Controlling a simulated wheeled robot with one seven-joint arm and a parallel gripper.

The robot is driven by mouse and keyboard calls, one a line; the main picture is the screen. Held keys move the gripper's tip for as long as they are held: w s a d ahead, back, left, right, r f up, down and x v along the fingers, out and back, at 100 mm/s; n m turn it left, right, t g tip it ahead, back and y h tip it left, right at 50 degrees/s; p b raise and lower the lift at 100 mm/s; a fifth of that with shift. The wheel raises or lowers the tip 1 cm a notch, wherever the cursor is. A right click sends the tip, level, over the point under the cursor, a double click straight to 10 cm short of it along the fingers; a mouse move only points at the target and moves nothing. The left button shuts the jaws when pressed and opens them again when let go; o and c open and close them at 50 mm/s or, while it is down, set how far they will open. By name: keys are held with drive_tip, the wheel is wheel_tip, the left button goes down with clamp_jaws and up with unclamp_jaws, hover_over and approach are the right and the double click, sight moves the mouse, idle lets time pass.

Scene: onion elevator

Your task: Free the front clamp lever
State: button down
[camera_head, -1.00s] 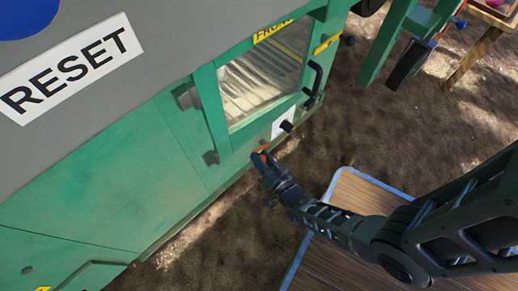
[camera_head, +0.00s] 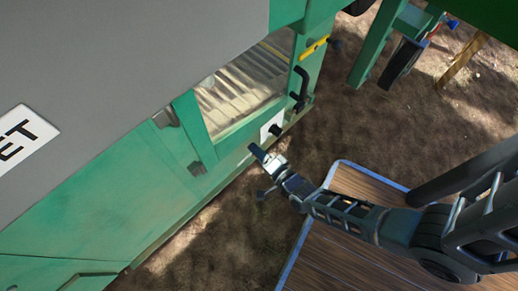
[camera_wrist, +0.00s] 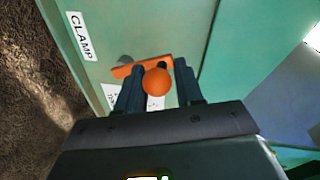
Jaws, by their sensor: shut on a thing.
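The front clamp lever (camera_wrist: 127,71) is an orange bar with a round orange knob (camera_wrist: 157,82) in the wrist view, on the green machine (camera_wrist: 172,30) beside a white CLAMP label (camera_wrist: 80,35). My gripper (camera_wrist: 158,84) is shut on the lever's knob end, one dark finger on each side. In the head view my gripper (camera_head: 258,152) is at the green machine's side (camera_head: 110,215), below the window. The lever's orange does not show there, and its pivot is partly hidden in the wrist view.
A windowed hatch (camera_head: 240,88) with a black handle (camera_head: 299,90) and a yellow latch (camera_head: 314,48) is above my gripper. A black knob (camera_head: 275,130) sticks out close by. A blue-edged wooden platform (camera_head: 340,240) lies at lower right, with bare soil (camera_head: 240,235) between.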

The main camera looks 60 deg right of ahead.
drive_tip(key=shift+s+d+f+m, duration=0.25)
drive_tip(key=shift+s+f+m, duration=0.1)
drive_tip(key=shift+m, duration=0.05)
drive_tip(key=c, duration=1.1)
unclamp_jaws()
drive_tip(key=shift+o, duration=1.2)
drive_tip(key=shift+w+r, duration=0.1)
drive_tip(key=shift+r, duration=0.1)
drive_tip(key=p+v, duration=0.2)
drive_tip(key=v, duration=0.5)
drive_tip(key=shift+s, duration=0.4)
drive_tip(key=shift+a+r, duration=0.1)
drive_tip(key=shift+a, duration=0.05)
